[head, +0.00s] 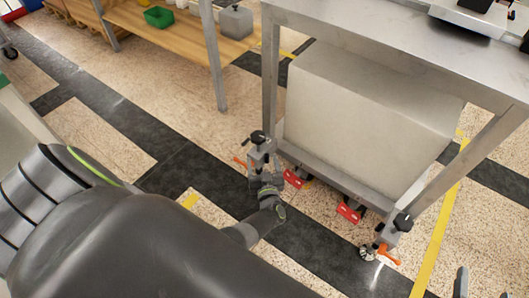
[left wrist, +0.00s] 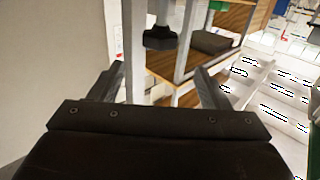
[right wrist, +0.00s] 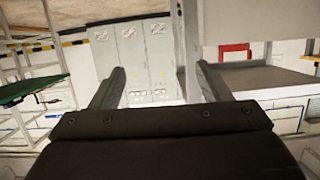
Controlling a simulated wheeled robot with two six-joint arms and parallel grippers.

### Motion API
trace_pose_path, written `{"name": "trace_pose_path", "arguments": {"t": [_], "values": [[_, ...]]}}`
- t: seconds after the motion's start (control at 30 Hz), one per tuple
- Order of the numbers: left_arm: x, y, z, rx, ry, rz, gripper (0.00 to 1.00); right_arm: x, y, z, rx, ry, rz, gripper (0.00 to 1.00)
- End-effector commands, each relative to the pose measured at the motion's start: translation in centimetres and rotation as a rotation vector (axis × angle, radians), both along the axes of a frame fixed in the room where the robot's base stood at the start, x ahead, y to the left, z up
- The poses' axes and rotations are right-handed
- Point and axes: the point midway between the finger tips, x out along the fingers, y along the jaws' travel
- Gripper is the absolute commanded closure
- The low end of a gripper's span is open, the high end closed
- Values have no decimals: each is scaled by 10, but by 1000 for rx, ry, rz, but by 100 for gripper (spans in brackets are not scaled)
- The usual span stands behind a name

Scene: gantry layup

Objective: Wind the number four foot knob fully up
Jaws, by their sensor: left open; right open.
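A black foot knob (head: 258,137) sits at the near left leg of the metal bench. Another black knob (head: 403,222) is on the bracket at the right leg. I cannot read a number on either. My left gripper (head: 263,165) is low beside the left leg, just below the first knob, partly hidden by its own wrist. In the left wrist view a black knob (left wrist: 160,38) on a metallic stem shows beyond and between the open, empty fingers; contact is not visible. My right gripper (right wrist: 158,82) is open and empty; its fingers show at the head view's bottom right.
The metal bench (head: 360,35) has a large pale block (head: 365,105) beneath its top. Orange levers (head: 388,254) and red pedals (head: 350,212) stick out near the feet. A wooden shelf (head: 175,30) stands behind.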

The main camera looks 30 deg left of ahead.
Motion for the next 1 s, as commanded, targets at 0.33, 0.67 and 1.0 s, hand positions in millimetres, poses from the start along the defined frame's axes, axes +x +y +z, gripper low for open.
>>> {"name": "trace_pose_path", "arguments": {"t": [0.33, 0.67, 1.0], "values": [[-25, -22, 1, -1, -1, 0, 29, -27, 7, -42, 62, 260, 16, 29], [-29, -25, 0, -1, -1, 0, 29, -33, 9, -51, 74, 311, 21, 29], [-26, -25, 5, -32, -17, -53, 29, -33, 9, -50, 74, 309, 21, 29]]}}
